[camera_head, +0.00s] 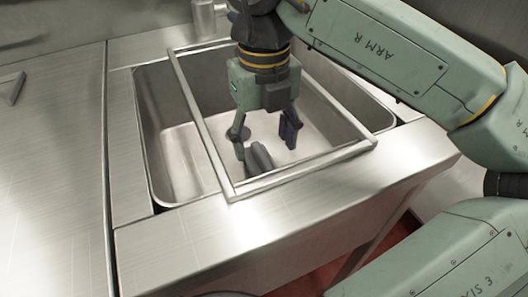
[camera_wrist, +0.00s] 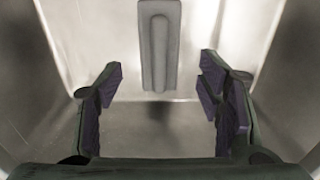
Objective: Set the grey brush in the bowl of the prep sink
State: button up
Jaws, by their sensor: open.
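The grey brush (camera_head: 260,157) is inside the bowl of the prep sink (camera_head: 163,158), below my gripper. In the wrist view the brush (camera_wrist: 159,45) stands out ahead of the fingertips, centred between them and apart from both. It seems to touch the sink's metal surface, but I cannot tell if it lies flat or leans on a wall. My gripper (camera_head: 265,142) points down into the bowl with its fingers spread and nothing between them. Both fingers (camera_wrist: 160,95) also show in the wrist view.
A rectangular metal frame (camera_head: 203,135) lies across the sink, and my gripper reaches down through its opening. A faucet (camera_head: 205,18) stands at the back. The steel counter (camera_head: 50,170) to the left is mostly bare, with a small metal piece (camera_head: 11,88) at its far left.

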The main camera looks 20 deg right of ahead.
aim_at(264, 157)
notch_tip(264, 157, up, 7)
dwell(0.6)
